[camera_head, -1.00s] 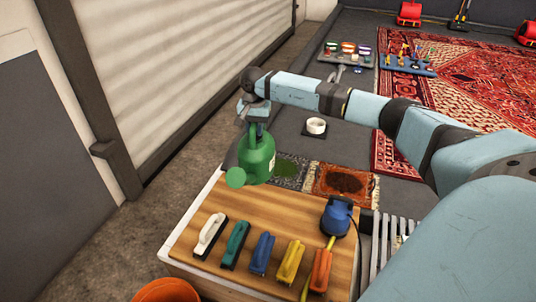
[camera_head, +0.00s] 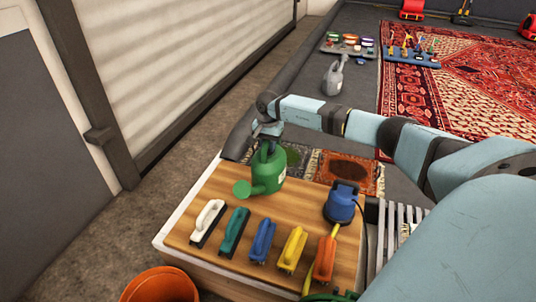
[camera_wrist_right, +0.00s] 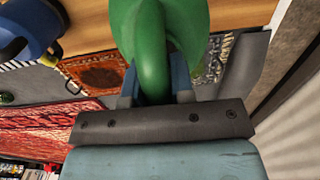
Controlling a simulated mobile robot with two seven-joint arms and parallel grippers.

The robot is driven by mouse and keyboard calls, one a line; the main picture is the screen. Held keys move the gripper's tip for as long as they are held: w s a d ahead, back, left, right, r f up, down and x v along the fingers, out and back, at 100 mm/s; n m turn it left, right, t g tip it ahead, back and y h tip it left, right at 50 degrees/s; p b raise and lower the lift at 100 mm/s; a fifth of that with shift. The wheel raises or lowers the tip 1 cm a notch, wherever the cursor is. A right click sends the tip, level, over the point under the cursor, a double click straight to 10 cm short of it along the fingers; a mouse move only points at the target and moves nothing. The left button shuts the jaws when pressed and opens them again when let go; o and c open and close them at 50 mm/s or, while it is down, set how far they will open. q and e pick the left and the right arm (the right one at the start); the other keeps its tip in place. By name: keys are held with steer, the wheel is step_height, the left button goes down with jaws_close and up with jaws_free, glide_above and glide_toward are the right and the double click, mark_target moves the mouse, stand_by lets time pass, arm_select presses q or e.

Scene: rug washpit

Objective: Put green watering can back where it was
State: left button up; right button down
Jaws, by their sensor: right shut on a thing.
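The green watering can (camera_head: 268,172) is upright at the back left of the wooden tabletop (camera_head: 200,251), its spout towards the lower left. I cannot tell whether its base touches the wood. My right gripper (camera_head: 268,137) is above it, shut on its handle. In the right wrist view, the gripper (camera_wrist_right: 155,92) has a finger on each side of the green handle (camera_wrist_right: 150,55), and the can's body fills the top middle. My left gripper is not in view.
Several coloured brushes, such as a white one (camera_head: 208,222), line the table's front, with a blue power tool (camera_head: 342,203) at the right. An orange bucket (camera_head: 160,286) stands in front. A grey watering can (camera_head: 333,77) and rugs (camera_head: 470,85) lie beyond. Wood around the green can is bare.

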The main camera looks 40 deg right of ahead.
mark_target(268, 158)
steer(key=shift+f, duration=1.15)
step_height(268, 158, down, 4)
steer(key=shift+b, duration=1.1)
steer(key=shift+f, duration=0.1)
steer(key=c, duration=1.3)
jaws_free()
steer(key=shift+f, duration=0.1)
steer(key=o, duration=0.3)
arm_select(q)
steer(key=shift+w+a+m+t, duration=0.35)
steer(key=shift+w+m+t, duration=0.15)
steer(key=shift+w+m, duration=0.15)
